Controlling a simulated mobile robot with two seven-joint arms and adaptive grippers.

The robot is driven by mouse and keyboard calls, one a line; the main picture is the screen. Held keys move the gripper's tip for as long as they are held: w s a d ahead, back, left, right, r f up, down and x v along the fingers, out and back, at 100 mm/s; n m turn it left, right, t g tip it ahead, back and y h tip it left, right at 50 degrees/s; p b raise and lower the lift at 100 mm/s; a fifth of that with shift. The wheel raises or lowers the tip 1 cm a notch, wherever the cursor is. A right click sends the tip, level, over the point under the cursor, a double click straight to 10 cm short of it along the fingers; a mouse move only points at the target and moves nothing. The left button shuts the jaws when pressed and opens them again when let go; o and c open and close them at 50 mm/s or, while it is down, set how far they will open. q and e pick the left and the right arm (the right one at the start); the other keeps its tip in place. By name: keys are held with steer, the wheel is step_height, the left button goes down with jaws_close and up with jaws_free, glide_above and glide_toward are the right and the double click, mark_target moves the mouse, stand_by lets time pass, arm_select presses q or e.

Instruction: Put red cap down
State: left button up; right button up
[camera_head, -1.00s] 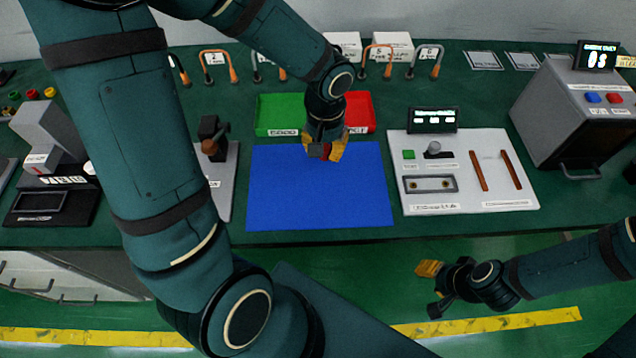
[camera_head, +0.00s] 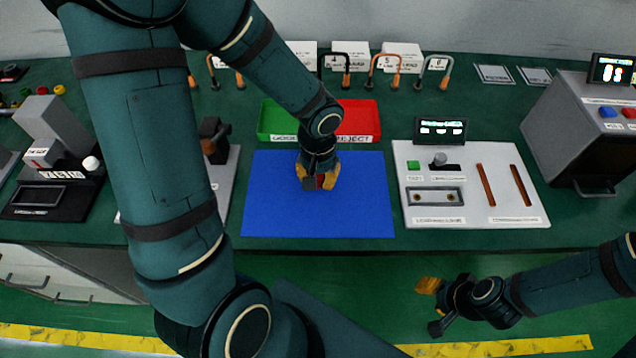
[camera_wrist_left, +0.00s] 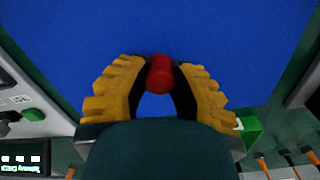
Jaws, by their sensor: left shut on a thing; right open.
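The red cap (camera_wrist_left: 160,74) is a small red cylinder held between the yellow and black fingertips of my left gripper (camera_wrist_left: 160,80) in the left wrist view. In the head view my left gripper (camera_head: 318,182) points down over the blue mat (camera_head: 340,215), and a bit of the cap shows between its fingers. I cannot tell whether the cap touches the mat. My right gripper (camera_head: 432,307) is open and empty in front of the table's front edge.
Behind the mat are a green tray (camera_head: 275,118) and a red reject tray (camera_head: 358,117). A white test panel (camera_head: 470,200) stands right of the mat, a grey press-like device (camera_head: 215,165) left of it. The rest of the mat is clear.

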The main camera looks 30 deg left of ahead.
arm_select(q)
step_height(320, 180, down, 2)
steer(key=shift+f, duration=0.1)
steer(key=shift+f+b, duration=0.1)
steer(key=shift+b, duration=0.25)
steer(key=o, duration=0.7)
